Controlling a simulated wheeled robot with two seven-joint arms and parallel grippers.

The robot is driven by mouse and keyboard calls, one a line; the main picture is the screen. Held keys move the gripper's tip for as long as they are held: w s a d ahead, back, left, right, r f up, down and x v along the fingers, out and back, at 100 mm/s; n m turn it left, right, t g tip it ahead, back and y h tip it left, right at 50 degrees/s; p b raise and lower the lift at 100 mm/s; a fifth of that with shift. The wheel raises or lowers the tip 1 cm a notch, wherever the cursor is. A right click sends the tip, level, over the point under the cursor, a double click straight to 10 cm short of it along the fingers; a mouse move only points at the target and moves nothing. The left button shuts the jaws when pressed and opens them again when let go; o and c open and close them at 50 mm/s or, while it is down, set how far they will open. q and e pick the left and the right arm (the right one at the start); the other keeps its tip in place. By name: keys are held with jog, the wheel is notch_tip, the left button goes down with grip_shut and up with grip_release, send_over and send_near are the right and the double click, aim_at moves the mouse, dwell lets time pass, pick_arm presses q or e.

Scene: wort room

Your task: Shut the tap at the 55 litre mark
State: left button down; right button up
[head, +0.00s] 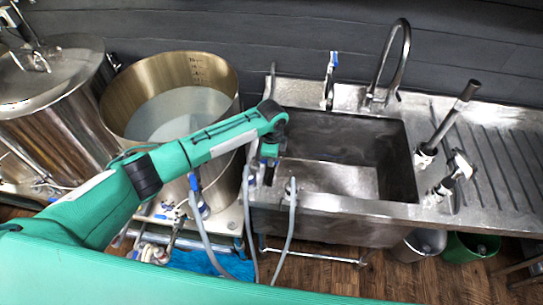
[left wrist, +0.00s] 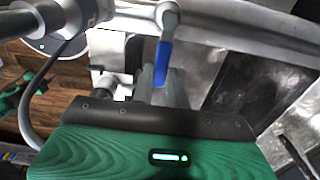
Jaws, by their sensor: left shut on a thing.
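A large steel kettle (head: 120,108) holds pale liquid (head: 182,112). Dark scale marks (head: 196,68) run down its inside back wall; their figures are too small to read. My left gripper (head: 268,162) is at the sink's left rim, right of the kettle, pointing down. In the left wrist view, its grey fingers (left wrist: 160,86) are shut on a blue tap handle (left wrist: 164,56), which joins a round metal fitting (left wrist: 168,15). In the head view, my arm and gripper largely hide this tap. My right gripper is not in view.
The steel sink (head: 345,205) has a curved faucet (head: 402,55) and another blue-handled tap (head: 332,62) behind it. Grey hoses (head: 287,235) hang in front. A lidded steel vessel (head: 55,125) stands left. Tools (head: 450,115) stand on the drainboard; a green bucket (head: 460,252) is below.

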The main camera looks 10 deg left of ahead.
pick_arm(q)
jog(key=shift+s+d, duration=0.1)
jog(key=c, duration=1.4)
grip_release()
jog(key=shift+r+b, duration=1.95)
jog(key=shift+r, duration=4.95)
jog(key=shift+f, duration=0.1)
